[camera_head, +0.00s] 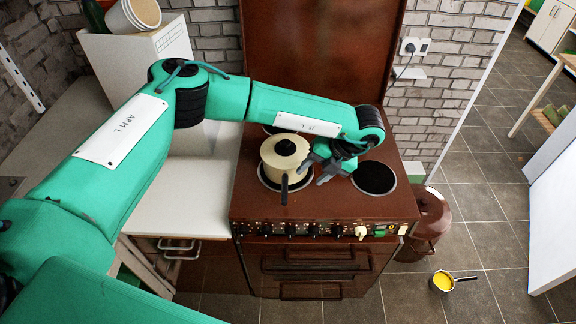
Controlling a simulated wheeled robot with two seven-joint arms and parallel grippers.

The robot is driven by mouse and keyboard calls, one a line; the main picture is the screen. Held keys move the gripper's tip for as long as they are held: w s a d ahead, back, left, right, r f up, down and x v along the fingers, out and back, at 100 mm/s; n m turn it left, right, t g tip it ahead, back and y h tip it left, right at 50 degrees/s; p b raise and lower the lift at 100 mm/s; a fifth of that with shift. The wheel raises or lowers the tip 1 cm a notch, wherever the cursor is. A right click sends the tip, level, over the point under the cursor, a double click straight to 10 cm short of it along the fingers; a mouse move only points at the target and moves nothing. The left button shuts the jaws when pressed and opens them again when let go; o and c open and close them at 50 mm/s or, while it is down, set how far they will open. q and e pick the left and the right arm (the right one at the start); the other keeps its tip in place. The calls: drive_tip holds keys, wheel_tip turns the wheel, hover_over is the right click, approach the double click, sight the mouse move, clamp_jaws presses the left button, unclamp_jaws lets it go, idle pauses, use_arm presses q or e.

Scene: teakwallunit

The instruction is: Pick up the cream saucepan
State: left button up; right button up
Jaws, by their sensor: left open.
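The cream saucepan (283,158) stands upright on the front left burner of the brown stove (320,205). My left gripper (311,173) is just to the right of the saucepan. Its fingers are open and point left toward the pan and its handle. I cannot tell whether a finger touches the pan. My left arm reaches across the back of the stove and hides part of the rear burners. My right gripper is not in view.
The front right burner (374,178) is empty. A white counter (185,196) lies clear to the left. A brown canister (428,222) stands right of the stove. A small pan with yellow contents (442,281) is on the tiled floor. The stove's raised brown lid (320,50) stands behind.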

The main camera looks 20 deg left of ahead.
sight(287, 188)
use_arm(q)
drive_tip(key=p+x, duration=0.2)
drive_tip(key=x, duration=0.2)
drive_tip(key=a+p+x, duration=0.1)
drive_tip(key=p+x, duration=0.1)
drive_tip(key=x, duration=0.2)
drive_tip(key=r+p+x, duration=0.1)
drive_tip(key=p+x, duration=0.2)
drive_tip(key=x, duration=0.1)
drive_tip(key=shift+s+a+f, duration=0.1)
drive_tip(key=shift+a+f, duration=0.15)
drive_tip(key=shift+a, duration=0.1)
drive_tip(key=shift+a+f, duration=0.25)
drive_tip(key=shift+f, duration=0.3)
clamp_jaws()
idle(0.5)
drive_tip(key=shift+r, duration=0.1)
